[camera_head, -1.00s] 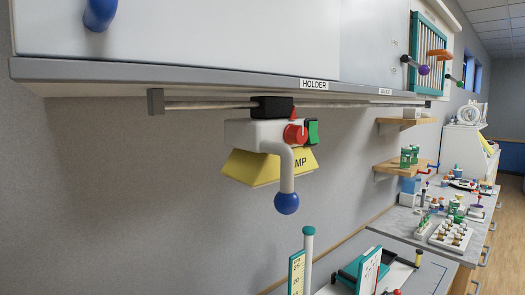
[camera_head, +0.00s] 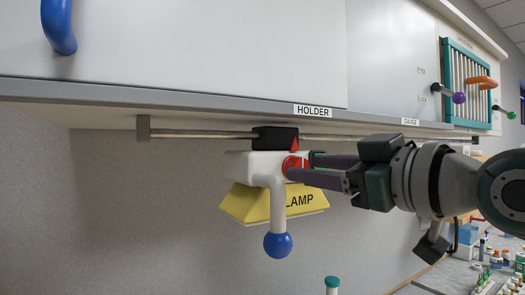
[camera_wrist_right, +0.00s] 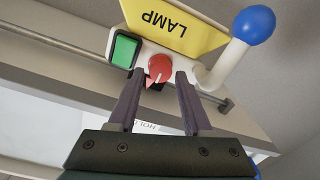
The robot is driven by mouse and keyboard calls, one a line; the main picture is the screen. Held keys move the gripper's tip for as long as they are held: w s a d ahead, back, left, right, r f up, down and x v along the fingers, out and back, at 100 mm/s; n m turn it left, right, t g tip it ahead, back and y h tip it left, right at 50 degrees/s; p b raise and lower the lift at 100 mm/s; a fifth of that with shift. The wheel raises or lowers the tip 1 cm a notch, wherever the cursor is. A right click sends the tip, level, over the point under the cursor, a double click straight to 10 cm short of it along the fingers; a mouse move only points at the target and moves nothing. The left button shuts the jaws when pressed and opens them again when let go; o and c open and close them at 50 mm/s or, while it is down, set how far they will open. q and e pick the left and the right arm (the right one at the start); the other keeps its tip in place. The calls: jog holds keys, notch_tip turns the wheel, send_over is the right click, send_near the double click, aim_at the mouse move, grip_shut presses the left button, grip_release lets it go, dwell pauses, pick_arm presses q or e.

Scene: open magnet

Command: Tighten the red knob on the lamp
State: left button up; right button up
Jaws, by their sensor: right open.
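The lamp has a white body (camera_head: 243,166), a yellow shade (camera_head: 248,203) marked LAMP and a bent white arm ending in a blue ball (camera_head: 278,245). It hangs under the cabinet from a black holder (camera_head: 272,138). The red knob (camera_head: 289,161) is on the lamp's right side, partly covered by my right gripper (camera_head: 290,168) in the head view. In the right wrist view the red knob (camera_wrist_right: 160,67) with its pale pointer lies between the tips of my right gripper (camera_wrist_right: 159,79). The jaws are open; contact cannot be told. My left gripper is not in view.
A green switch (camera_wrist_right: 124,49) sits beside the knob, close to one finger. The rail (camera_head: 200,134) runs under the cabinet edge (camera_head: 200,103) just above. Bottles stand on the counter (camera_head: 455,275) at lower right. Space left of the lamp is clear.

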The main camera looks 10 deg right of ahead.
jog(key=shift+w+a, duration=0.25)
jog(key=shift+w, duration=0.4)
jog(key=shift+c, duration=0.4)
grip_shut()
